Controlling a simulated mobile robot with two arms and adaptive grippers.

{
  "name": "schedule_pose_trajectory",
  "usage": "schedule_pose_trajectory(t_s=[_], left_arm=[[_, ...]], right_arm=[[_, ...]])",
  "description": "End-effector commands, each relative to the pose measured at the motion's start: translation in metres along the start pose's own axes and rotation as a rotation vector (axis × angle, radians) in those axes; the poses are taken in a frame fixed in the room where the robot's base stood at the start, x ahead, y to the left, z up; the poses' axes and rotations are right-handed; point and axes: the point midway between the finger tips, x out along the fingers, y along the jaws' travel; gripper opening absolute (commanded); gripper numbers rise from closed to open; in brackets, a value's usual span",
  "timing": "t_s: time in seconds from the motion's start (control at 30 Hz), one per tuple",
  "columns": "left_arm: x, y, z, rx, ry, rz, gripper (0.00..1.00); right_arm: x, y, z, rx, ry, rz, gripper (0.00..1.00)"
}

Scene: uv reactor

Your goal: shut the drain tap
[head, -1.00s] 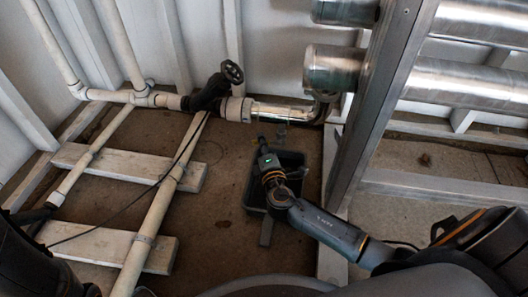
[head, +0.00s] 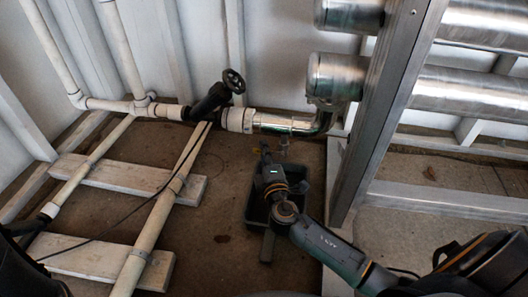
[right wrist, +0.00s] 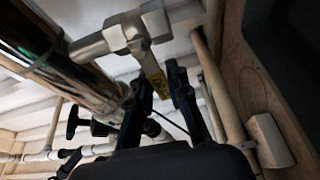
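The drain tap (head: 283,144) hangs under the steel pipe at the right of the white pipe run in the head view. In the right wrist view the tap's grey metal body (right wrist: 125,32) is at the top, beside a shiny pipe. Its lever (right wrist: 155,78), with a yellow part, points down toward my right gripper. My right gripper (right wrist: 161,84) has its two dark fingers apart, and the lever's end shows between or just in front of them; contact is unclear. In the head view my right gripper (head: 264,155) is just left of the tap. My left gripper is not in view.
A dark tray (head: 257,212) is on the floor under my right gripper. A black handwheel valve (head: 233,81) is on the pipe to the left. A metal frame post (head: 385,105) stands close at the right. White boards (head: 125,175) lie on the floor.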

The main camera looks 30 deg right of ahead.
Motion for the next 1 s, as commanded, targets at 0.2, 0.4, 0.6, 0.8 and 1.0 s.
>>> schedule_pose_trajectory(t_s=[0.2, 0.4, 0.6, 0.8, 1.0], left_arm=[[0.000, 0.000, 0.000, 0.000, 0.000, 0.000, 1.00], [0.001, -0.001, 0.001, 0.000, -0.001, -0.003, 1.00], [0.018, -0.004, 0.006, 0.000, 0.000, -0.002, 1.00], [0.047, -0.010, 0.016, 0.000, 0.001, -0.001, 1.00], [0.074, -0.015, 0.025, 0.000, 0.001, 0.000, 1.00]], right_arm=[[0.000, 0.001, 0.000, -0.002, 0.001, 0.001, 0.39], [0.000, 0.001, -0.001, -0.007, 0.003, -0.001, 0.39], [0.000, 0.002, -0.001, -0.084, 0.003, -0.032, 0.39], [0.000, -0.005, 0.001, -0.254, 0.004, -0.102, 0.39], [-0.002, -0.017, 0.005, -0.467, 0.004, -0.189, 0.39]])
